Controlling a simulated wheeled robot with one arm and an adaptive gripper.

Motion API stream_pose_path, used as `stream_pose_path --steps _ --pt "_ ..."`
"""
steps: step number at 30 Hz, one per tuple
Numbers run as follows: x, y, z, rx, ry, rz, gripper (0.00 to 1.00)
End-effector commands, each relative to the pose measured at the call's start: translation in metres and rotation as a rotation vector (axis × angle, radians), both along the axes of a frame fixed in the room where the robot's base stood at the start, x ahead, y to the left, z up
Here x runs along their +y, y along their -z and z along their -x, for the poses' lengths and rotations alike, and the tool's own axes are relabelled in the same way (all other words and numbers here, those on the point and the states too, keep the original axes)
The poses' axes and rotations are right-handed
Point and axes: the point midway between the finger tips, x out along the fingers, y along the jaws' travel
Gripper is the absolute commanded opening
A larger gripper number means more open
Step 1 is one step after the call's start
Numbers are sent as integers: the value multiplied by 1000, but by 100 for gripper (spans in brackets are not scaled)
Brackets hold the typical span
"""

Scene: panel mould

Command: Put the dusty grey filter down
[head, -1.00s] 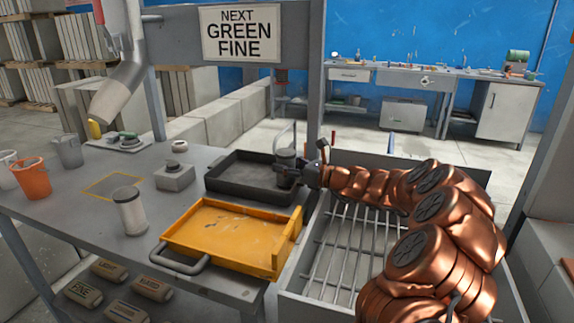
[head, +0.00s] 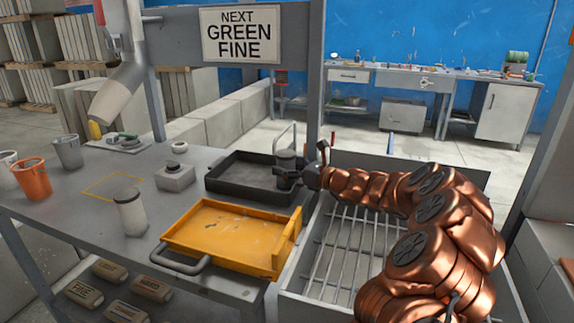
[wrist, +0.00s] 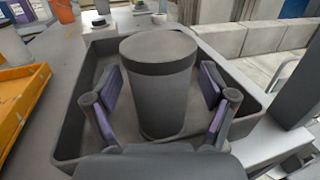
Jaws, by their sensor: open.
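The dusty grey filter (wrist: 158,85) is a dark grey cylinder with a darker top band. In the wrist view it stands upright inside the black tray (wrist: 68,125). My gripper (wrist: 160,90) is open, with a purple-padded finger on each side of the filter and a visible gap to both. In the head view the filter (head: 285,160) stands at the right part of the black tray (head: 225,190), partly hidden by my gripper (head: 290,180). The filter's base appears to rest on the tray floor.
A yellow tray (head: 215,240) lies in front of the black tray. A pale filter (head: 130,212) stands on the grey table, left of it. A slatted metal bin (head: 330,255) lies below my arm. A yellow outlined square (head: 112,186) on the table is empty.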

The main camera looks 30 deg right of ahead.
Motion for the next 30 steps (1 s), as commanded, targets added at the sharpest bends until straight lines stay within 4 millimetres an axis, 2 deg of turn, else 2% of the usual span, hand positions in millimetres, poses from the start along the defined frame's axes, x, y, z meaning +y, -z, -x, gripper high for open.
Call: stream_pose_path --steps 1,6,10,24,30 --pt "3 26 1 35 -7 12 83" --pt "3 25 1 38 -6 12 83" --pt "3 15 0 38 -7 16 83" --pt "-43 0 75 16 -5 10 83" --pt "-56 -1 95 16 -4 11 83"
